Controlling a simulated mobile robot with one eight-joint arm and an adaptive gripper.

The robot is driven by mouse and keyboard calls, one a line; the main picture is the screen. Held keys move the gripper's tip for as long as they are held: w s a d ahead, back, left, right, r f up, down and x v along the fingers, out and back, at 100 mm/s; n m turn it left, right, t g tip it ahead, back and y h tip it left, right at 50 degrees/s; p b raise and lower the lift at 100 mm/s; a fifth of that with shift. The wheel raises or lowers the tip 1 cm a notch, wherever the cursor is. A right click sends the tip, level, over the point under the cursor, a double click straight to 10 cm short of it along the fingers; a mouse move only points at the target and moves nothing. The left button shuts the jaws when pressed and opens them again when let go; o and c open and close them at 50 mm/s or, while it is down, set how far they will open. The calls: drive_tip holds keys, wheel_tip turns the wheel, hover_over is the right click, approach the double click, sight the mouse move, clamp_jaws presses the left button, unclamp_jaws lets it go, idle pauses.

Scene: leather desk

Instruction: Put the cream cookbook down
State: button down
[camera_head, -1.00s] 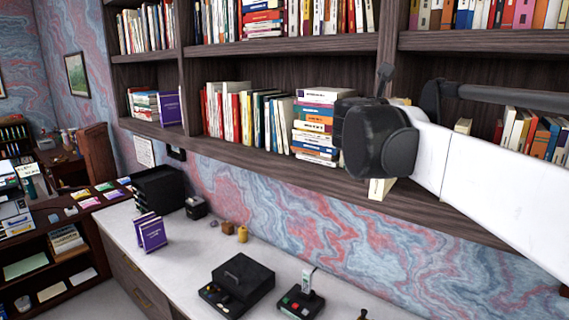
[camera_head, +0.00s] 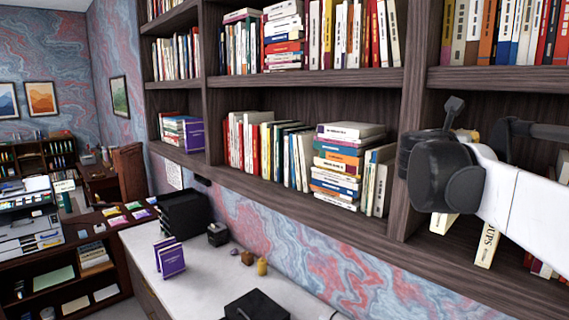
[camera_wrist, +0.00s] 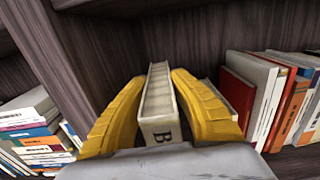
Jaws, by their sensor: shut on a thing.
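In the wrist view the cream cookbook (camera_wrist: 157,100) stands between the two yellow fingers of my gripper (camera_wrist: 160,76). The fingers are closed on its sides, and its spine, with a dark letter B low on it, faces the camera. The book is inside or at the mouth of a shelf bay, just right of a dark upright divider. In the head view my wrist hides the fingers; a cream book part (camera_head: 442,223) shows below it, probably the held book. Whether its bottom touches the shelf is not clear.
A lettered cream book (camera_head: 487,245) stands tilted to the right in the head view. Red and white books (camera_wrist: 262,95) stand close right of my gripper in the wrist view. The divider (camera_head: 408,190) separates them from a book stack (camera_head: 340,165). A desk (camera_head: 205,275) lies below.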

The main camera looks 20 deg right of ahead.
drive_tip(key=w+d+f+p, duration=0.2)
drive_tip(key=w+d+f, duration=0.1)
drive_tip(key=d+f, duration=0.4)
drive_tip(key=shift+f, duration=0.85)
drive_tip(key=c, duration=1.2)
unclamp_jaws()
drive_tip(key=shift+c, duration=0.2)
